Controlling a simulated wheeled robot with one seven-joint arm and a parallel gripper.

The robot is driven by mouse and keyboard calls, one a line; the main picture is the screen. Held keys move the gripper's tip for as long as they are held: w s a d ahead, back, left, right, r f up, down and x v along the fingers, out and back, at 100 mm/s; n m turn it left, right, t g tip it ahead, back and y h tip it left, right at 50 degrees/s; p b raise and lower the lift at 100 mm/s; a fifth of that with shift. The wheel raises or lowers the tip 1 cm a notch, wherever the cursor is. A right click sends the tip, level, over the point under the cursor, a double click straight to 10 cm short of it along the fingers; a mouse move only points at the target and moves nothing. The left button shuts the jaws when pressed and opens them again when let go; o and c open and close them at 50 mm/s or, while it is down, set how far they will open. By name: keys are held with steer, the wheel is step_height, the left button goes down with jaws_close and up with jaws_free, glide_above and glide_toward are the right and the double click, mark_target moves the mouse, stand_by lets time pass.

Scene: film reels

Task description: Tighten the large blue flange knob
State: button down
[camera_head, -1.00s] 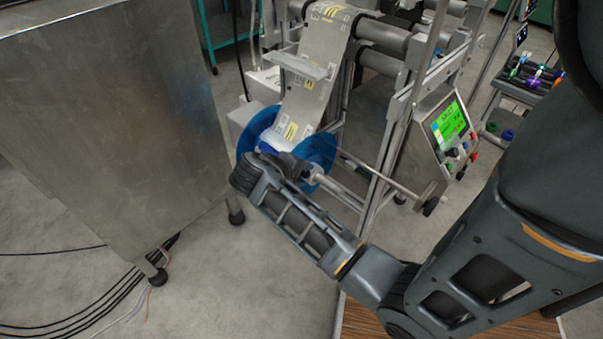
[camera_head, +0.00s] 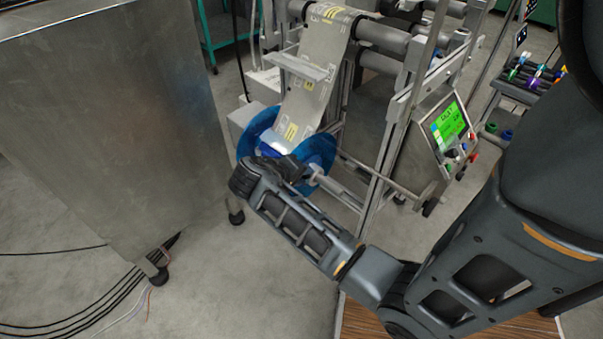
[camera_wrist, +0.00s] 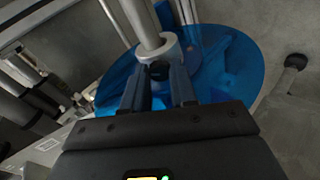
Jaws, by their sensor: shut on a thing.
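The large translucent blue flange (camera_head: 318,150) is a round disc on the shaft at the front of the roll machine. It also fills the middle and right of the wrist view (camera_wrist: 232,62). A metal shaft with a grey collar (camera_wrist: 165,47) passes through its hub. My gripper (camera_head: 285,167) is at the near face of the flange, beside the shaft. In the wrist view its two dark fingers (camera_wrist: 158,88) stand on either side of a small dark knob (camera_wrist: 158,71) just below the collar and are shut on it. The fingers hide most of the knob's sides.
A printed film web (camera_head: 318,75) runs down to the flange. A metal cabinet (camera_head: 110,130) stands close on the left. A control panel with a green screen (camera_head: 447,125) and a metal rod (camera_head: 385,180) are to the right. Cables (camera_head: 115,300) lie on the floor.

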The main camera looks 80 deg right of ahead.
steer(key=c, duration=0.9)
jaws_free()
steer(key=shift+p+v, duration=0.85)
steer(key=shift+v, duration=3.05)
